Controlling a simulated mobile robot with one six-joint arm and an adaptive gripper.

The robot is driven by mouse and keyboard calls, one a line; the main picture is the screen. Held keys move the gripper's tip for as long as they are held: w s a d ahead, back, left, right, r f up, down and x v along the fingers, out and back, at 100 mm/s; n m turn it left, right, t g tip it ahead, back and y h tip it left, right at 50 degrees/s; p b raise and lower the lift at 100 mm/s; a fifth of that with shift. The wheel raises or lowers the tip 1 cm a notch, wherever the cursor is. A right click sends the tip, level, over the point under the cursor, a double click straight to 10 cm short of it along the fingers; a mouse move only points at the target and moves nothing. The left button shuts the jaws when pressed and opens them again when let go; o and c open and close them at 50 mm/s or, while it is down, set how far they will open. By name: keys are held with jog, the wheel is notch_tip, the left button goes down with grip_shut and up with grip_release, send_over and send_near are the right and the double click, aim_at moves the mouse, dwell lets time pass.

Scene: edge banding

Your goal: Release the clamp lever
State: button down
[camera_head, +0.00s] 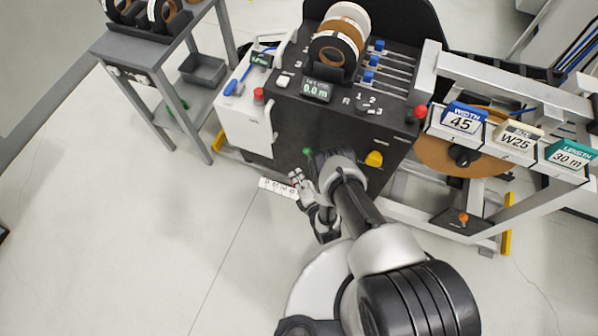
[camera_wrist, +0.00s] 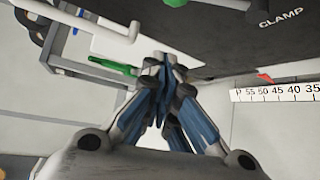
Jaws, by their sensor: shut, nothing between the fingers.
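The word CLAMP is printed on the dark front panel (camera_wrist: 225,40) of the machine, at the upper right of the wrist view. I cannot make out for certain which part is the clamp lever. A green bar-like piece (camera_wrist: 112,67) shows left of my fingertips in the wrist view; I cannot tell how far behind them it lies. In the head view a small green part (camera_head: 307,151) shows at the panel's lower left, beside my wrist. My gripper (camera_head: 299,178) is low in front of the machine, by the white scale strip. Its fingers (camera_wrist: 165,62) are closed together and empty.
The scale strip (camera_wrist: 278,93) with a red pointer (camera_wrist: 265,77) lies right of my fingers. A white cabinet (camera_head: 245,128) with a bar handle stands left. A yellow knob (camera_head: 374,158) sits on the panel right of my wrist. Open floor (camera_head: 150,240) lies left and in front.

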jog(key=w+f+b, duration=0.1)
jog(key=w+b, duration=0.2)
jog(key=w, duration=0.5)
jog(key=shift+d+b, duration=0.15)
jog(key=shift+b, duration=0.2)
jog(key=shift+s+d+r, duration=0.1)
jog(key=shift+d+r, duration=0.15)
jog(key=shift+d, duration=0.05)
